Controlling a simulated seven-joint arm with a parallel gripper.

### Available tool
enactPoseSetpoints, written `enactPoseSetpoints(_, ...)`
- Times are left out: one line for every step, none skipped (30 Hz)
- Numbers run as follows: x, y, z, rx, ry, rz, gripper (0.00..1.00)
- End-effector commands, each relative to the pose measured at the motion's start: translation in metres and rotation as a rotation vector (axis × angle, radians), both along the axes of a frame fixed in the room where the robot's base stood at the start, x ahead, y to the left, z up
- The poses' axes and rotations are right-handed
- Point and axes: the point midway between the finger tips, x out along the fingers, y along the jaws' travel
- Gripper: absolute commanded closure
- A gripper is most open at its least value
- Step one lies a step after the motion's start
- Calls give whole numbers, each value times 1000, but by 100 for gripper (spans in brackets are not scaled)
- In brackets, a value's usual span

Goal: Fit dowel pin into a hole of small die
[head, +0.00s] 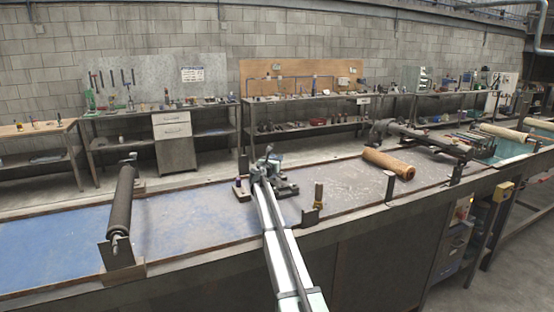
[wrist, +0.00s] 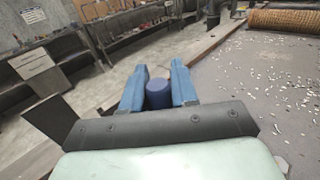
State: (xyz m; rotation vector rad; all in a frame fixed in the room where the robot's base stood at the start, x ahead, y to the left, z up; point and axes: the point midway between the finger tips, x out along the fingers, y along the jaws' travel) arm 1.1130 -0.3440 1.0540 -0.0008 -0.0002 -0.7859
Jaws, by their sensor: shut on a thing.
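My gripper (wrist: 159,80) shows in the wrist view with its two blue fingers on either side of a dark blue cylinder (wrist: 158,95), which looks like the dowel pin. The fingers are shut on it. In the head view my gripper (head: 264,164) is over the long workbench, too small there for the pin to be made out. I cannot pick out the small die with certainty.
A dark roller (head: 120,201) stands on the bench at the left. A brass-coloured post (head: 318,194) stands right of my arm. An orange-brown mesh roll (head: 388,164) lies farther right, also in the wrist view (wrist: 285,20). The blue bench top between roller and gripper is clear.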

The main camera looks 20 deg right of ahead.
Motion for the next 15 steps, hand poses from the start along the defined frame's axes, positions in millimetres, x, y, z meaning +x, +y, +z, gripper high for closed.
enactPoseSetpoints(0, 0, -5, 0, 1, 0, 100)
enactPoseSetpoints(0, 0, -8, 1, 1, 0, 100)
enactPoseSetpoints(0, 0, -11, 1, 1, 0, 100)
enactPoseSetpoints(0, 0, -13, 1, 1, 0, 100)
enactPoseSetpoints(0, 0, -16, 0, 1, 0, 100)
enactPoseSetpoints(0, 0, -19, 0, 1, 0, 100)
enactPoseSetpoints(0, 0, -21, 0, 1, 0, 100)
enactPoseSetpoints(0, 0, -23, 1, 1, 0, 100)
enactPoseSetpoints(0, 0, -26, 1, 0, 0, 100)
enactPoseSetpoints(0, 0, -28, 1, 0, 0, 100)
enactPoseSetpoints(0, 0, -31, 1, 1, 0, 100)
enactPoseSetpoints(0, 0, -34, 0, 1, 0, 100)
enactPoseSetpoints(0, 0, -36, 0, 1, 0, 100)
enactPoseSetpoints(0, 0, -38, 0, 1, 0, 100)
enactPoseSetpoints(0, 0, -40, 1, 1, 0, 100)
